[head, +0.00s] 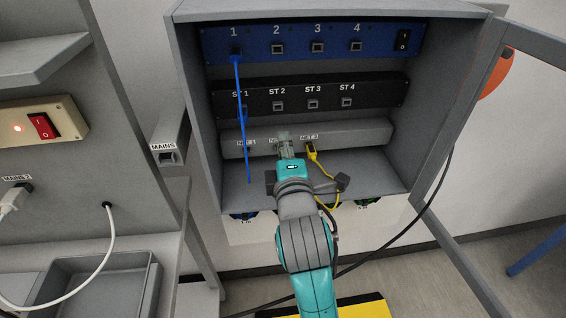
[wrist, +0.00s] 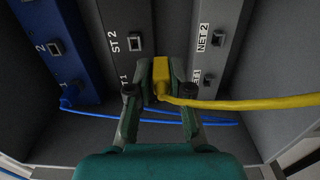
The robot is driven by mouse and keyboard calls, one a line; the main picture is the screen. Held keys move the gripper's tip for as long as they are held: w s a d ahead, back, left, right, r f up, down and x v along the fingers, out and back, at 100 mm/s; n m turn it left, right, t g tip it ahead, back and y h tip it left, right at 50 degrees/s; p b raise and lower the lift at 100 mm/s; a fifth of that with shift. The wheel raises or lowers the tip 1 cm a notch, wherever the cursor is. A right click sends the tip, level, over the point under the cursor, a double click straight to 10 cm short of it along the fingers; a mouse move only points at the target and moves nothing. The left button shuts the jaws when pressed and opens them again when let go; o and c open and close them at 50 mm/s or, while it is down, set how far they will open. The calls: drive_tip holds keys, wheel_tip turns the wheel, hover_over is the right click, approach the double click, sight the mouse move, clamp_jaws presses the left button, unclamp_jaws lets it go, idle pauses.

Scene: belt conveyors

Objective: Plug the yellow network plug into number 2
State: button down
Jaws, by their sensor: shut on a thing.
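A yellow plug (wrist: 160,72) is held between the two fingers of my gripper (wrist: 160,85), and its yellow cable (wrist: 250,103) runs off to the right. In the head view my gripper (head: 283,137) is in front of the grey NET row and hides the held plug and part of the NET 2 label. Sockets numbered 2 show on three panels: blue 2 (head: 277,48), ST 2 (head: 278,104) and NET 2 (wrist: 217,38). All three look empty.
A blue cable (head: 239,85) runs from blue socket 1 down the cabinet's left side; its lower end is unclear. The cabinet's open door (head: 480,90) stands at right. A power box with a red switch (head: 43,126) and a grey tray (head: 100,275) are at left.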

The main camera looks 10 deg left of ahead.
sight(277, 105)
drive_tip(key=r, duration=0.2)
drive_tip(key=s+r, duration=0.1)
drive_tip(key=r, duration=0.1)
drive_tip(key=shift+d, duration=0.1)
drive_tip(key=shift+x, duration=2.55)
drive_tip(key=shift+x, duration=0.85)
idle(0.4)
drive_tip(key=c, duration=1)
unclamp_jaws()
drive_tip(key=shift+s+f, duration=0.1)
drive_tip(key=shift+s, duration=0.05)
